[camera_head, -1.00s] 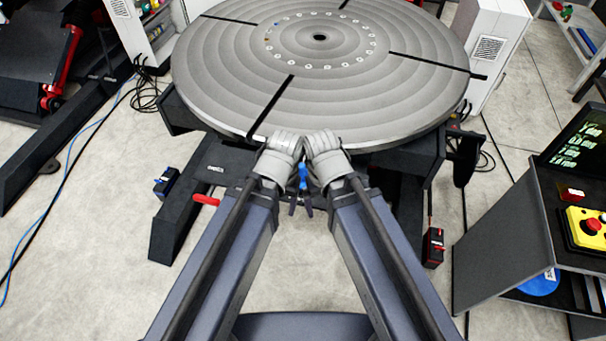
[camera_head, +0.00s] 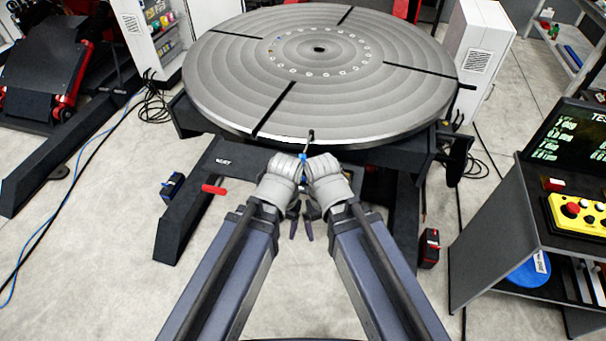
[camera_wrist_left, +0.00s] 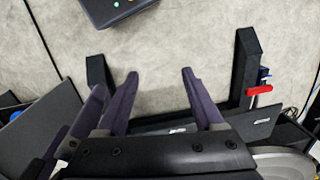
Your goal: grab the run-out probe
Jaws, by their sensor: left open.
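A slim dark rod with a blue part (camera_head: 303,159) shows between my two wrists, at the front edge of the round turntable (camera_head: 380,85). It may be the run-out probe, but it is small and its lower part is hidden by my wrists. My left gripper (camera_head: 293,226) points down in front of the turntable, just nearer to me than the rod. In the left wrist view its two fingers (camera_wrist_left: 160,78) stand apart with only floor between them. My right gripper (camera_head: 308,229) is close beside it, its fingers mostly hidden; I cannot tell its opening.
A red handle (camera_head: 214,189) juts from the dark positioner base at left. A dark console with a yellow button box (camera_head: 582,218) stands at right. White cabinets (camera_head: 478,55) stand behind the turntable.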

